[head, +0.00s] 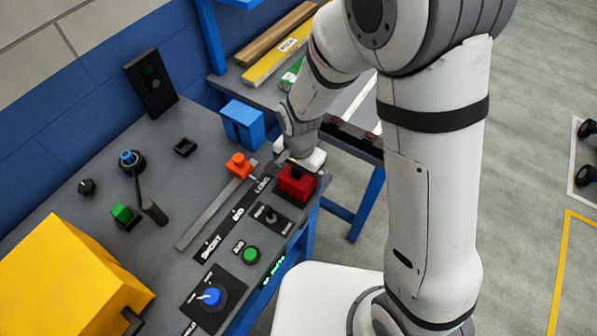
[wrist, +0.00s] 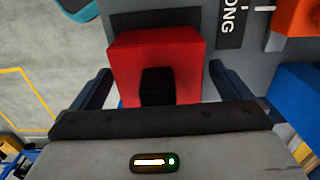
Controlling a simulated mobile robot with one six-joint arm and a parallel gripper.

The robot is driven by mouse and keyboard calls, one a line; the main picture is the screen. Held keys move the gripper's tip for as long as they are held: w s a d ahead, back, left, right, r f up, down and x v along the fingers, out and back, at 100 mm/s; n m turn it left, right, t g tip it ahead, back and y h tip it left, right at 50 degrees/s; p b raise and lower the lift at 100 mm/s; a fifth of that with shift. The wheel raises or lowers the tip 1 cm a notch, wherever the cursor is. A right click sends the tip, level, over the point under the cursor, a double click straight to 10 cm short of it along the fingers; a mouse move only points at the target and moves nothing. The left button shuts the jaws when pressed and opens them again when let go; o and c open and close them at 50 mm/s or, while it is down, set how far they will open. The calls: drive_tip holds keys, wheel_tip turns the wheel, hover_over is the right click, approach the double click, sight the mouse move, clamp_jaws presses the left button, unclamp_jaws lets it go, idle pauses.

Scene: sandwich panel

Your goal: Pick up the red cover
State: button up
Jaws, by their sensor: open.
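The red cover (head: 296,184) is a box-like piece on the right edge of the grey panel. A small black block, likely its handle, shows on it in the wrist view (wrist: 157,86). The red cover fills the upper middle of the wrist view (wrist: 125,65). My gripper (wrist: 157,88) is open, with one finger on each side of the red cover and gaps visible between. In the head view my gripper (head: 300,162) is right at the cover, and the arm hides part of it.
An orange slider knob (head: 239,166) and a blue box (head: 242,124) stand close to the cover. A black toggle switch (head: 270,214), a green button (head: 250,255) and a blue knob (head: 211,296) lie nearer the front. A yellow box (head: 70,280) is at lower left.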

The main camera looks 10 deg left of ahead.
drive_tip(key=shift+f, duration=0.65)
drive_tip(key=shift+c, duration=0.4)
drive_tip(key=c, duration=1)
drive_tip(key=shift+r, duration=0.15)
